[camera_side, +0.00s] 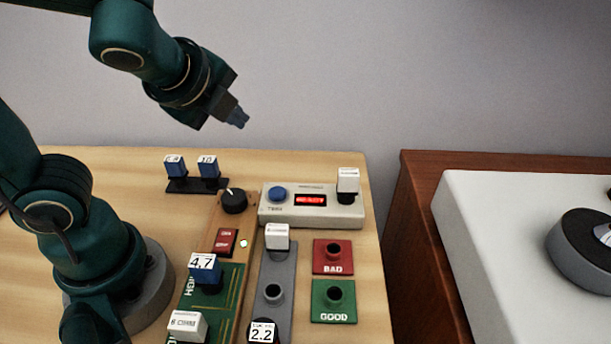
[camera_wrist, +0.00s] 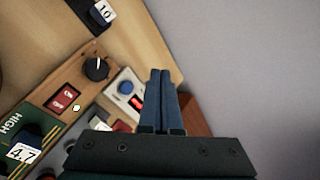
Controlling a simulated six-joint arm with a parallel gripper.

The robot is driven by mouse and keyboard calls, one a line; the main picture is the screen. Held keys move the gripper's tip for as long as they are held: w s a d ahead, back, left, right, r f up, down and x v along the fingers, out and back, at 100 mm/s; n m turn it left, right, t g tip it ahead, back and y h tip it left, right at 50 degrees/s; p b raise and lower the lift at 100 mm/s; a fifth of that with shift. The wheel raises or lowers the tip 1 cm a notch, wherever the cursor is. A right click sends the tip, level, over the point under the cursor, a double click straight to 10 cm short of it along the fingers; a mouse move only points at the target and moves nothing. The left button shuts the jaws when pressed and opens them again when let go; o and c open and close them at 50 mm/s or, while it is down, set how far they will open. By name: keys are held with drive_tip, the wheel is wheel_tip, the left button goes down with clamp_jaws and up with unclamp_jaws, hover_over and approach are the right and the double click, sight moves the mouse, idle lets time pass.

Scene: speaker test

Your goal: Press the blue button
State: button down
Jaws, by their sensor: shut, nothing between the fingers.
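The blue button (camera_side: 278,194) is a round cap on the left end of a pale grey tester box (camera_side: 312,220) with a lit red display (camera_side: 310,200). The button also shows in the wrist view (camera_wrist: 125,87), left of my fingertips. My gripper (camera_side: 240,120) is in the air above and to the left of the box, clear of the button. Its fingers (camera_wrist: 160,74) are together with nothing between them. In the wrist view the fingers hide part of the box.
A white-topped block (camera_side: 348,181) stands on the box's right end. A black knob (camera_side: 233,201) and a red switch (camera_side: 227,241) are left of it. Red BAD (camera_side: 345,262) and green GOOD (camera_side: 345,309) sockets lie in front. Blue blocks (camera_side: 208,168) stand behind left. Air above the box is clear.

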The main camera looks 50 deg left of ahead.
sight(275, 196)
drive_tip(key=w+d+m, duration=0.1)
drive_tip(key=w+d+f+m, duration=0.1)
drive_tip(key=d+m, duration=0.2)
drive_tip(key=m, duration=0.1)
drive_tip(key=shift+w+d+f+t, duration=0.2)
drive_tip(key=shift+w+f+t, duration=0.2)
drive_tip(key=shift+f, duration=0.15)
drive_tip(key=shift+f, duration=4.3)
drive_tip(key=shift+f, duration=0.1)
drive_tip(key=shift+f, duration=0.3)
